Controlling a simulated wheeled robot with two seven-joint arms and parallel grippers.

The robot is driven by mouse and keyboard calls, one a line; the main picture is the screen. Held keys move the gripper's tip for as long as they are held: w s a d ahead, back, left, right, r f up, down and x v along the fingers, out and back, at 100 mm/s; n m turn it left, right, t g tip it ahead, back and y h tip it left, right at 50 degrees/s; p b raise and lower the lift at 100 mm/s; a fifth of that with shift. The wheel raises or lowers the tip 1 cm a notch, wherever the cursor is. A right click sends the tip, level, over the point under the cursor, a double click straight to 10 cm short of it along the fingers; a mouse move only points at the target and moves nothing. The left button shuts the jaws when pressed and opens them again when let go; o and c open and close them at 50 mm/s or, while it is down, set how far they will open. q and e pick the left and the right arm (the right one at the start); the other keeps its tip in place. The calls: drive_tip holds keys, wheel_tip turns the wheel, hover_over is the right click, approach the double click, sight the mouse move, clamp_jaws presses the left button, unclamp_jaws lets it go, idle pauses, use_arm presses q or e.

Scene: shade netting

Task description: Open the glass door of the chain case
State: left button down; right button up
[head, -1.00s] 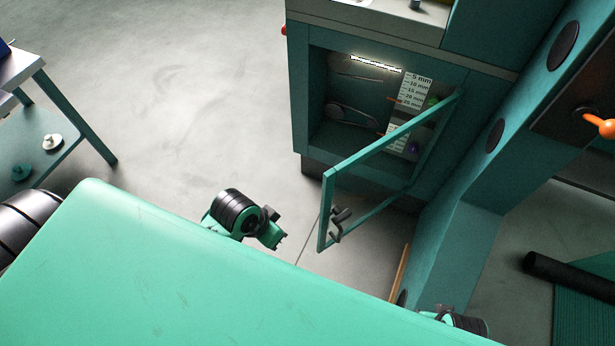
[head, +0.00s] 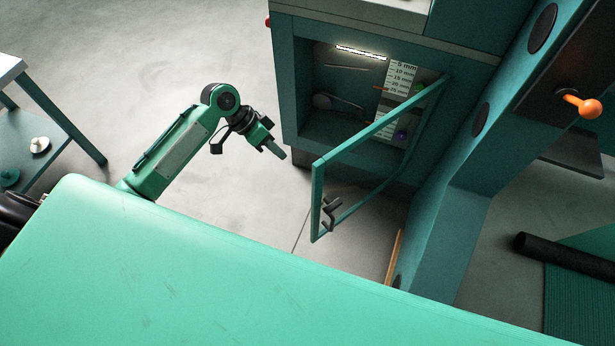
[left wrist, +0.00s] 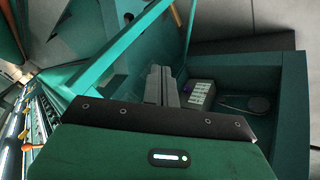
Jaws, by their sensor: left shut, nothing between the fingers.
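The chain case (head: 287,85) is a teal cabinet with a lit interior at the upper middle of the head view. Its glass door (head: 316,185) has a teal frame and stands swung wide open toward me, hinged on the right. A dark handle (head: 330,212) sits on the door's free edge. My left gripper (head: 282,155) is shut and empty, left of the door and in front of the case's lower left corner, apart from both. In the left wrist view the shut fingers (left wrist: 162,84) point toward the open case, with the door frame (left wrist: 120,45) at left. My right gripper is out of view.
Inside the case are a size chart (head: 401,78) and thin chains or cords. A teal post with an orange-knobbed lever (head: 585,106) stands at right. A bench (head: 50,110) is at far left. Open floor (head: 150,60) lies left of the case.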

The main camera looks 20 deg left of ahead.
use_arm(q)
drive_tip(key=s+d+f+p, duration=0.1)
drive_tip(key=d+f, duration=0.6)
drive_tip(key=d, duration=0.2)
drive_tip(key=shift+s+d+f, duration=0.15)
drive_tip(key=shift+s+f, duration=0.1)
drive_tip(key=shift+f, duration=0.15)
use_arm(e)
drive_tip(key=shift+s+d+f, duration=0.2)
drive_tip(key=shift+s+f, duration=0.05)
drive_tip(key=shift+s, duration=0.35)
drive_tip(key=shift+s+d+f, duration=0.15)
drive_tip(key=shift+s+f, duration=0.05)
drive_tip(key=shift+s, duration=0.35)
